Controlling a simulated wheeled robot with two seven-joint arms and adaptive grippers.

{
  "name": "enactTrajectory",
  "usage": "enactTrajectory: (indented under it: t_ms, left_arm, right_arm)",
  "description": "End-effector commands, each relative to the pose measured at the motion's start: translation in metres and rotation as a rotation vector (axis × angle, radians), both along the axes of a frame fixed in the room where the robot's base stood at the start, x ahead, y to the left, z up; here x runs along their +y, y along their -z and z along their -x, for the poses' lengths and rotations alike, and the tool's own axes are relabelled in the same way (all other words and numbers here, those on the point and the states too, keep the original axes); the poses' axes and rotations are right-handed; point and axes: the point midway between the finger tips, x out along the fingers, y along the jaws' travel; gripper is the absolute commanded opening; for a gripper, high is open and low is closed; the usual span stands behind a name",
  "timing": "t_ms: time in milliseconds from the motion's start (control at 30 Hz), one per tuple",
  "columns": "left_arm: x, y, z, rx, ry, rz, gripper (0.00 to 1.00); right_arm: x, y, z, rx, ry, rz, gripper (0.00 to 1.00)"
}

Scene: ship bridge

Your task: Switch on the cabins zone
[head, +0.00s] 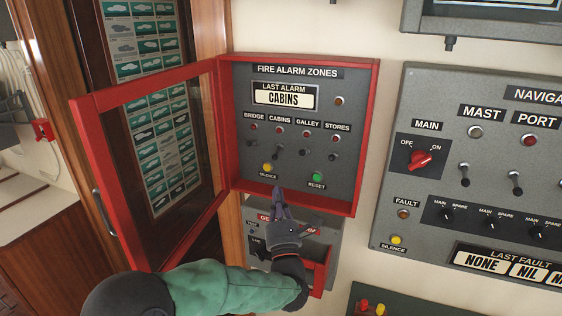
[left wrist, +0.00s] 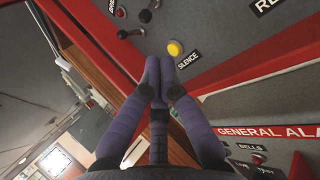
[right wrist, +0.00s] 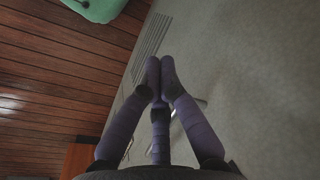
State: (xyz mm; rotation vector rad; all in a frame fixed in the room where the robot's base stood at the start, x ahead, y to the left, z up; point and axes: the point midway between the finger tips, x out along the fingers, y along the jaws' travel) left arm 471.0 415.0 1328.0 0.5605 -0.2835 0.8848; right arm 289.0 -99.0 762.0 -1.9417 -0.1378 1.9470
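The grey fire alarm zones panel (head: 240,92) sits in a red wall box with its glazed door swung open to the left. The cabins switch (head: 278,152) is a dark toggle under the CABINS label and a red lamp, second from left. Its exact tilt is too small to tell. My left gripper (head: 278,195) is shut and empty, at the box's lower edge, below the toggles and the yellow silence button (head: 267,168). In the left wrist view its fingertips (left wrist: 160,68) point toward the silence button (left wrist: 175,48). My right gripper (right wrist: 160,68) is shut and empty above the floor.
The red-framed door (head: 95,165) stands open left of the panel. Bridge (head: 251,141), galley and stores toggles flank the cabins one. The green reset button (head: 317,176) is lower right. A general alarm box (head: 322,243) hangs below; a navigation panel (head: 390,200) is at right.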

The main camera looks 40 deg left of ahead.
Motion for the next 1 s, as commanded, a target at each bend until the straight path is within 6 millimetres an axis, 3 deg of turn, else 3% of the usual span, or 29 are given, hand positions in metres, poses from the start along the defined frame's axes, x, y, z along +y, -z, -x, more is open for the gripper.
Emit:
enactTrajectory:
  t_ms: [367, 800, 1000]
  left_arm:
    - [0.006, -0.004, -0.006, 0.002, -0.001, 0.0, 0.0]
    - [0.051, -0.036, -0.047, 0.003, -0.002, -0.002, 0.0]
    - [0.062, -0.043, -0.059, 0.003, -0.001, -0.001, 0.0]
  right_arm:
    - [0.0, -0.002, 0.001, 0.001, 0.0, 0.0, 0.0]
    - [0.0, -0.012, 0.0, 0.001, 0.0, 0.0, 0.0]
    - [0.0, -0.015, 0.0, 0.001, 0.0, 0.0, 0.0]
